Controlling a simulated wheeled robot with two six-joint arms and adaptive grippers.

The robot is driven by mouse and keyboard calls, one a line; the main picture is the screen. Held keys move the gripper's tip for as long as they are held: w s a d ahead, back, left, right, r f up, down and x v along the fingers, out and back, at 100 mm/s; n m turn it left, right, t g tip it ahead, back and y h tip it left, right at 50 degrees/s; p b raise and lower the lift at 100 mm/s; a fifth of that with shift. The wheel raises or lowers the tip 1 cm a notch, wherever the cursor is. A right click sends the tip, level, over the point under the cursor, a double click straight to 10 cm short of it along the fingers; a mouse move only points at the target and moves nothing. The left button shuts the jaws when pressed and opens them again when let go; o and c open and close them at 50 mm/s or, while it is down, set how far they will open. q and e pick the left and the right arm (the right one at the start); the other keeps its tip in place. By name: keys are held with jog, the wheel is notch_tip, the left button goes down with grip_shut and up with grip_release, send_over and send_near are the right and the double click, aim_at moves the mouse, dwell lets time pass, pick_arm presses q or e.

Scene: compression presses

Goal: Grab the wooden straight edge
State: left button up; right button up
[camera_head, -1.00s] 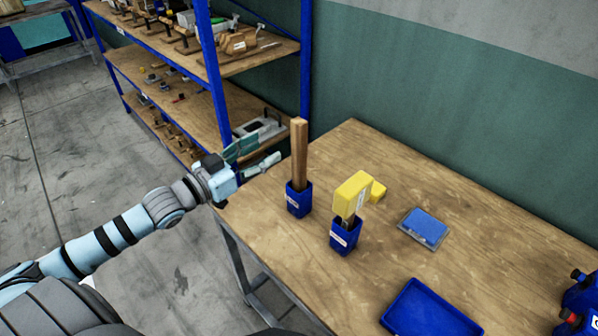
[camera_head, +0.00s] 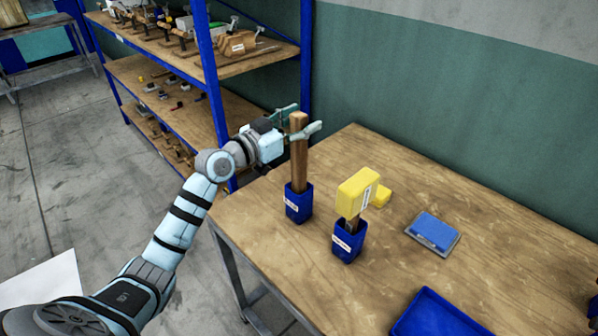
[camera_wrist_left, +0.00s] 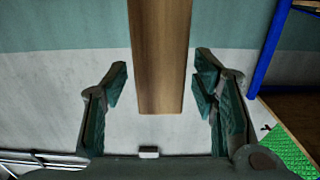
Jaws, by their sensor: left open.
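The wooden straight edge (camera_head: 299,160) stands upright in a blue holder (camera_head: 298,203) on the wooden table. My left gripper (camera_head: 304,119) is open, with its fingers around the upper end of the straight edge. In the left wrist view, the straight edge (camera_wrist_left: 160,60) lies between the two open fingers (camera_wrist_left: 159,92), with a visible gap on each side. I cannot see the right gripper.
A second blue holder (camera_head: 348,242) with a yellow-headed tool (camera_head: 358,190) stands close by to the right. A blue sponge-like block (camera_head: 433,230) and a blue tray (camera_head: 437,315) are farther right. A blue-framed shelf (camera_head: 213,90) stands behind my left arm.

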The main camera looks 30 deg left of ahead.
pick_arm(q)
jog(key=shift+s+a, duration=0.1)
jog(key=shift+s, duration=0.05)
grip_shut()
jog(key=shift+r, duration=0.1)
